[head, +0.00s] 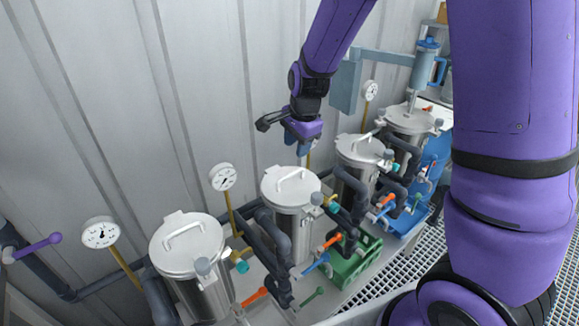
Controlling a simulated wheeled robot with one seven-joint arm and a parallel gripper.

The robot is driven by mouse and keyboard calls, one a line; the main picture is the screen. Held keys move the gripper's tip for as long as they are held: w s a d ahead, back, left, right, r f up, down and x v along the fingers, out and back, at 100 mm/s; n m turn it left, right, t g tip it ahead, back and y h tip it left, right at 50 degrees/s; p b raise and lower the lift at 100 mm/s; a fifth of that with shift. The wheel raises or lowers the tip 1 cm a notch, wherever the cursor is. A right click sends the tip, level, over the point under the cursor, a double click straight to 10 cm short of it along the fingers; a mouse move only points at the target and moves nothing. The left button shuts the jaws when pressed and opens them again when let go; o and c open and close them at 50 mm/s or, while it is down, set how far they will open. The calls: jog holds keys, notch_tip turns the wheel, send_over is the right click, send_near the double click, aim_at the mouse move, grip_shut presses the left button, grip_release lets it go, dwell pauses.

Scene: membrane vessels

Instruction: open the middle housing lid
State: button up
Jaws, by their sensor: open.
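A row of steel housings with round pale lids and bar handles runs from the front left to the back right. The nearest lid (180,258), the second lid (277,191), the third lid (352,153) and the farthest lid (402,125) all lie flat on their housings and look shut. Which one counts as the middle is not clear from this view. My gripper (304,148) hangs above and behind the second lid, left of the third, apart from both. It is open and holds nothing visible; its fingertips are small and partly hidden.
Dark pipes with coloured valve handles stand in front of the housings. Gauges (223,177) on yellow stems stand near the corrugated wall behind. A green crate (352,264) and a blue tray (405,221) sit at the right, beside the floor grating (385,278).

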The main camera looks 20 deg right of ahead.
aim_at(292, 173)
jog(key=f, duration=0.3)
jog(key=w+f, duration=0.1)
jog(key=f, duration=0.2)
jog(key=w+f, duration=0.1)
jog(key=f, duration=0.2)
jog(key=shift+a+f, duration=0.25)
jog(key=shift+f, duration=0.15)
jog(key=shift+c, duration=0.2)
grip_shut()
